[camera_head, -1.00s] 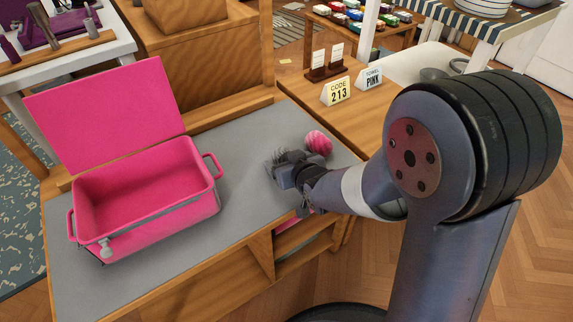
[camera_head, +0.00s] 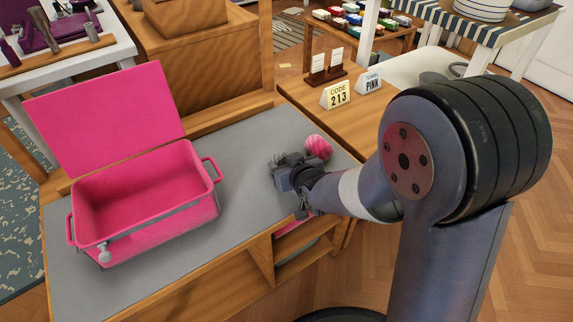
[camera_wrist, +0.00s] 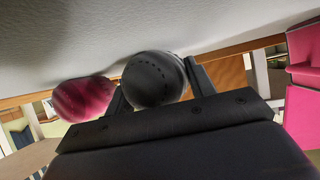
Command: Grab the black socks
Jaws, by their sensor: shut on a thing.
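The black socks (camera_wrist: 155,72), rolled into a dark ball with a dotted line across it, sit between the two fingers of my gripper (camera_wrist: 157,88) in the wrist view. My gripper is shut on them. In the head view my gripper (camera_head: 284,168) is low over the grey tabletop, and a bit of the socks (camera_head: 277,156) shows at its far side. A pink striped sock ball (camera_wrist: 83,98) is beside the black one; it also shows in the head view (camera_head: 318,147), just right of my gripper.
An open pink case (camera_head: 148,215) with its lid raised stands on the left of the grey tabletop (camera_head: 245,150). Signs reading "CODE 213" (camera_head: 336,95) and "TOWEL PINK" (camera_head: 369,81) stand on the wooden counter behind. The tabletop between case and gripper is clear.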

